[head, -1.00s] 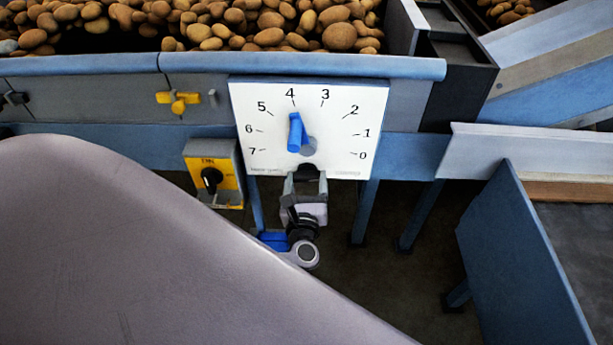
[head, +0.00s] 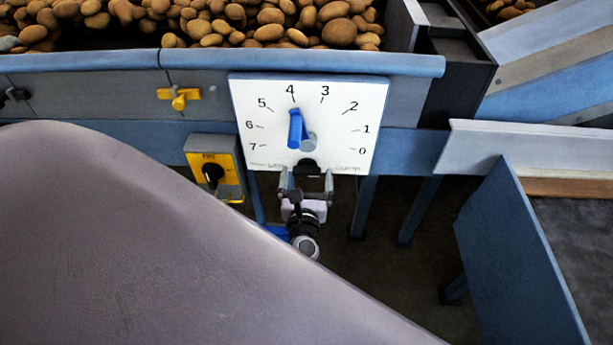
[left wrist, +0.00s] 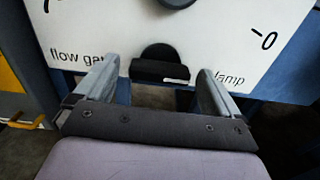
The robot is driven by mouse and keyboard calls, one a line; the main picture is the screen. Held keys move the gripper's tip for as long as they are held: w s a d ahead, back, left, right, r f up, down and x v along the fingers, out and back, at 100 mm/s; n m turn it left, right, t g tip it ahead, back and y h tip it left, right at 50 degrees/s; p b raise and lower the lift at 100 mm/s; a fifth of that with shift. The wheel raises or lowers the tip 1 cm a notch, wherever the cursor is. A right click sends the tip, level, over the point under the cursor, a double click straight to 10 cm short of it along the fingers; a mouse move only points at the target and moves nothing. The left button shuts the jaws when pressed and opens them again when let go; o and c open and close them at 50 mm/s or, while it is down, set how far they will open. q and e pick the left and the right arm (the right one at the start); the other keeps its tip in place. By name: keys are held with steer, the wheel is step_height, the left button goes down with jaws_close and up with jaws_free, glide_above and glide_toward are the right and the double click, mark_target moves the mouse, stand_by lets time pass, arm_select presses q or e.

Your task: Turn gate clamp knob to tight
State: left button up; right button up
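The gate clamp knob is a black knob (head: 308,165) at the bottom edge of the white dial plate (head: 262,128). In the left wrist view the black knob (left wrist: 160,65) has a dark bar across its front with a small white mark at the right. The lettering beside it is partly hidden; "flow ga" and "lamp" show. My left gripper (head: 307,182) is open just below the plate. In the left wrist view my left gripper (left wrist: 159,72) has one finger on each side of the knob, with gaps between. My right gripper is out of view.
A blue pointer lever (head: 296,129) on the plate points near 4. A yellow switch box (head: 226,160) stands left of my gripper, and a yellow handle (head: 180,97) is above it. Potatoes (head: 270,37) lie behind the blue rail (head: 300,64). A blue panel (head: 520,255) stands at right.

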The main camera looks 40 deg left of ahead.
arm_select(q)
steer(key=v, duration=0.7)
stand_by(0.3)
stand_by(0.4)
steer(key=s+d+f+n+g+h, duration=0.2)
steer(key=s+f+n+g+h, duration=0.4)
steer(key=f+n, duration=0.45)
steer(key=s+d+r+n+h, duration=0.2)
steer(key=s+n, duration=0.1)
steer(key=n, duration=0.5)
steer(key=s+d+r+n+t+h, duration=0.1)
steer(key=s+r+n+h, duration=0.1)
steer(key=n, duration=0.7)
steer(key=shift+s+d+r+h, duration=0.25)
steer(key=shift+s+d+h, duration=0.15)
steer(key=shift+s+h, duration=0.35)
